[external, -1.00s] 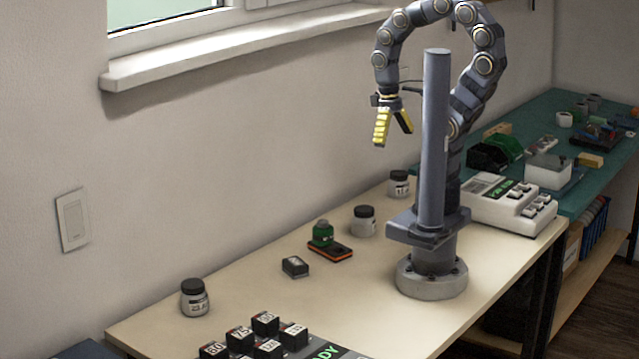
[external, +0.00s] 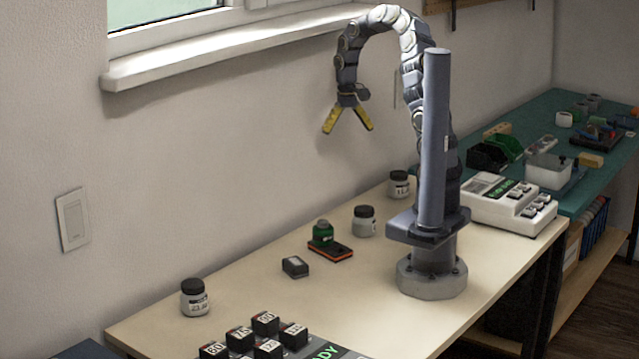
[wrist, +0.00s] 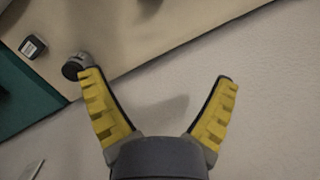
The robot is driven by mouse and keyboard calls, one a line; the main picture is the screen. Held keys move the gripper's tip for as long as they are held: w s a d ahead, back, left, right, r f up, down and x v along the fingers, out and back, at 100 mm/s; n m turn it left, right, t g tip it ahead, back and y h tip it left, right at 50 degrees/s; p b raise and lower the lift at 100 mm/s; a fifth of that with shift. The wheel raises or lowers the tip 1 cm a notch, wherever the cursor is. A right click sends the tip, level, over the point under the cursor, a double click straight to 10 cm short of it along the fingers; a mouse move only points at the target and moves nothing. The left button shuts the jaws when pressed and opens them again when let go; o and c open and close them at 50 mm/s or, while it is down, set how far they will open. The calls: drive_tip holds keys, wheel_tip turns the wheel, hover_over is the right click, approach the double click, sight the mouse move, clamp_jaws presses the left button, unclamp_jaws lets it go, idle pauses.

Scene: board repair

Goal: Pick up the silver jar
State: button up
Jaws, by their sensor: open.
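Three silver-grey jars with dark lids stand upright on the beige table. One jar (external: 194,299) is at the near left, one jar (external: 364,222) is near the middle, and one jar (external: 399,185) is farther back by the wall. My gripper (external: 348,129) is open and empty, high above the table near the wall, its yellow fingers spread wide and pointing down. In the wrist view my gripper (wrist: 160,78) is open too. A jar (wrist: 76,66) shows there beside the left fingertip, partly overlapped by it; I cannot tell which jar it is.
A green-topped item (external: 323,234) stands on an orange-edged dark block (external: 331,252), with a small dark box (external: 295,267) nearby. Labelled black blocks (external: 266,323) sit at the front. A white device (external: 499,203) is at the right. The beige table (external: 250,292) has clear room between items.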

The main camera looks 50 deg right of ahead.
drive_tip(key=w+d+f+m, duration=0.1)
drive_tip(key=d+f+m, duration=0.5)
drive_tip(key=d, duration=0.7)
drive_tip(key=m+t+h, duration=0.1)
drive_tip(key=m, duration=0.1)
hover_over(399, 173)
wheel_tip(399, 173, down, 4)
drive_tip(key=shift+w+f, duration=0.1)
drive_tip(key=shift+f, duration=0.1)
drive_tip(key=shift+d+f, duration=0.15)
drive_tip(key=shift+f, duration=0.15)
wheel_tip(399, 173, down, 7)
drive_tip(key=shift+f, duration=0.1)
drive_tip(key=c, duration=1.2)
